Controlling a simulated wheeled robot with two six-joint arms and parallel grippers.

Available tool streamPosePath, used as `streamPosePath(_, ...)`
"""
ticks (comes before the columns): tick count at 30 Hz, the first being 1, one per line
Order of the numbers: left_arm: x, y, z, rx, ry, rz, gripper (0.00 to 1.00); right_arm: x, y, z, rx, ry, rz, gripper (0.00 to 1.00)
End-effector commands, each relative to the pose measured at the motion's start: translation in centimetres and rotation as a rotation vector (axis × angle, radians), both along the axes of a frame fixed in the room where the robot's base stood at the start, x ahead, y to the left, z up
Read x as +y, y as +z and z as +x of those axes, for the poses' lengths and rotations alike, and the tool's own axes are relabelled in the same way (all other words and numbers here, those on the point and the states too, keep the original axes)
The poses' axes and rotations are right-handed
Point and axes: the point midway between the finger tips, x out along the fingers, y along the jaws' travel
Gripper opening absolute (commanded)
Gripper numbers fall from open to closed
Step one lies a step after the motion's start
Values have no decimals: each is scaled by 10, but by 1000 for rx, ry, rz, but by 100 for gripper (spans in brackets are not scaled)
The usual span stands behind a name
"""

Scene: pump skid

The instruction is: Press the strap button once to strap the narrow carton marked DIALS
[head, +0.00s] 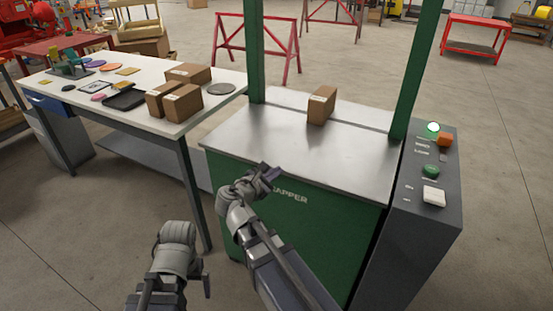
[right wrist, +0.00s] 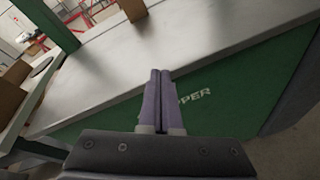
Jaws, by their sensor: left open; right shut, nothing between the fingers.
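A narrow brown carton (head: 321,106) stands on the steel top of the green strapper (head: 300,141), near the seam between its posts; its marking is not readable. Its lower part shows at the top of the right wrist view (right wrist: 133,9). My right gripper (head: 271,172) is shut and empty by the strapper's front edge. My left gripper (head: 178,287) is open, low at the front.
A white table (head: 222,77) at the left holds several brown cartons (head: 187,73), a black tray (head: 124,99) and small discs. Green posts (head: 415,70) rise from both sides of the strapper. The steel top in front of the carton is clear.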

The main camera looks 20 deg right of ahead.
Motion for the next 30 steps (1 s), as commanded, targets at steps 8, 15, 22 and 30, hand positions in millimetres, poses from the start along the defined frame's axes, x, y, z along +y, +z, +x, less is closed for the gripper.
streamPosePath(8, 0, 0, 0, 0, 0, 0, 100, 25, -48, -32, -97, -165, 365, 0)
streamPosePath(15, 0, 0, 0, 0, 0, 0, 100, 67, -96, -73, -160, -410, 729, 0)
streamPosePath(22, 0, 0, 0, 0, 0, 0, 100, 139, -141, -139, -162, -821, 1099, 0)
streamPosePath(30, 0, 0, 0, 0, 0, 0, 100, 191, -155, -187, -118, -1148, 1251, 0)
